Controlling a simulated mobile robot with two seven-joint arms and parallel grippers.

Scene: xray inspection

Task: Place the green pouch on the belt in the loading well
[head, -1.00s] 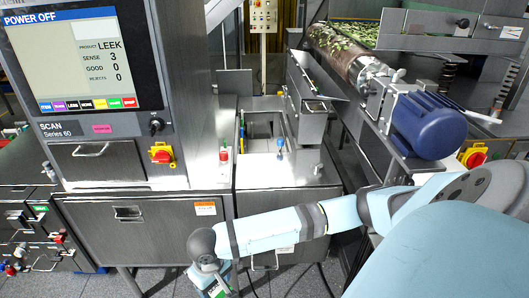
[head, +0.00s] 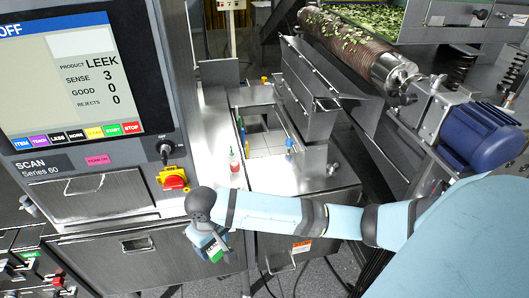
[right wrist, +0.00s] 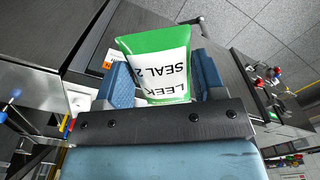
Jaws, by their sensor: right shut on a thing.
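My right gripper (head: 209,248) is shut on the green pouch, low in front of the steel cabinet. In the right wrist view the green pouch (right wrist: 158,55), with a white label reading LEEK SEAL, stands between the two blue fingers of the gripper (right wrist: 160,85). In the head view only a little of the green pouch (head: 214,252) shows. The loading well (head: 262,128) is an opening in the steel top, up and to the right of the gripper, with a pale belt (head: 266,140) at its bottom. The pouch is outside the well. My left gripper is not in view.
The scanner (head: 85,100) with its screen stands at the left.

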